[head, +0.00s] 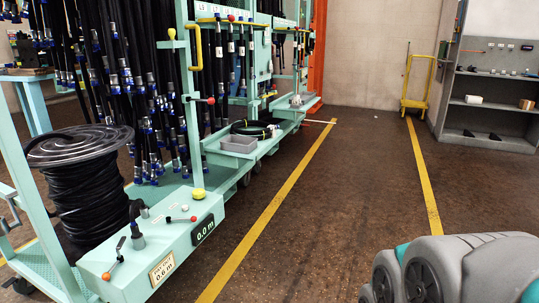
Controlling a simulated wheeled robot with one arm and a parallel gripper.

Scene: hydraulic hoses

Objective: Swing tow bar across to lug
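A thin pale bar (320,122) sticks out to the right from the far mint-green hose cart (262,150), low over the floor and near the left yellow floor line. It may be the tow bar, but it is too small to be sure. I cannot make out a lug. The near mint-green hose cart (150,255) stands at the left, in front of the far one. My gripper is not in view.
A cable reel (85,185) and hanging black hoses (110,60) fill the left. The aisle between the yellow floor lines (270,240) is clear. A yellow trolley (415,85) and grey shelves (490,110) stand at the back right.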

